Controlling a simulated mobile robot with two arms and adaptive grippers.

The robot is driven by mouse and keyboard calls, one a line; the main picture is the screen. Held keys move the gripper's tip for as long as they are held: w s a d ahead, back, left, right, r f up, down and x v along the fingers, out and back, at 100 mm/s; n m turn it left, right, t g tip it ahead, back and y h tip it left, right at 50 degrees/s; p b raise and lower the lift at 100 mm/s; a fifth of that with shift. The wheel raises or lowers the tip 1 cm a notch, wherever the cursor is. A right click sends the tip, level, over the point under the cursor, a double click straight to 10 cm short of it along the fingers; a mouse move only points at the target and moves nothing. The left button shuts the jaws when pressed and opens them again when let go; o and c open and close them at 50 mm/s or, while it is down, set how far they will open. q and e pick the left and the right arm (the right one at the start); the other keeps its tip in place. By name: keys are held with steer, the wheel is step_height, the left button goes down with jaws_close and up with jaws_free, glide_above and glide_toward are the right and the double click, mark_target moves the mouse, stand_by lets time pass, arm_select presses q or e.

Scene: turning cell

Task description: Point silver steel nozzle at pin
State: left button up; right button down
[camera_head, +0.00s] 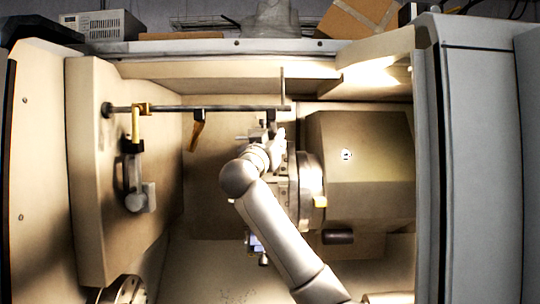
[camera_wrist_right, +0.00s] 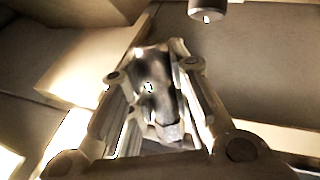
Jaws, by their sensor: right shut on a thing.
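My right arm comes in from the bottom right of the head view and reaches the middle of the machine's work area. My right gripper (camera_head: 271,134) is just below the right part of a thin horizontal bar. In the right wrist view its fingers (camera_wrist_right: 150,68) are closed around a shiny dark-grey metal piece (camera_wrist_right: 160,95); this looks like the steel nozzle, but the fingers cover much of it. I cannot tell which way its tip points. A thin upright pin-like rod (camera_head: 282,86) shows near the bar's right end. My left gripper is not in view.
A large block (camera_head: 360,150) stands right of my gripper. A dark round cylinder (camera_wrist_right: 207,11) is above my fingers.

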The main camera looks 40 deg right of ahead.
steer(key=shift+w+a+f+m+y+b, duration=0.2)
steer(key=shift+a+f+m+y+b, duration=0.1)
steer(key=shift+m+b, duration=0.15)
steer(key=shift+w+a+r+m+y+b, duration=0.25)
steer(key=shift+a+m+y+b, duration=0.2)
steer(key=shift+m, duration=0.5)
steer(key=shift+w+a+r+m+y+b, duration=0.25)
steer(key=shift+m+y, duration=0.3)
steer(key=shift+m, duration=0.35)
steer(key=shift+a+t, duration=0.1)
steer(key=shift+t, duration=0.2)
steer(key=c, duration=1.3)
jaws_free()
steer(key=shift+s+a+f, duration=0.1)
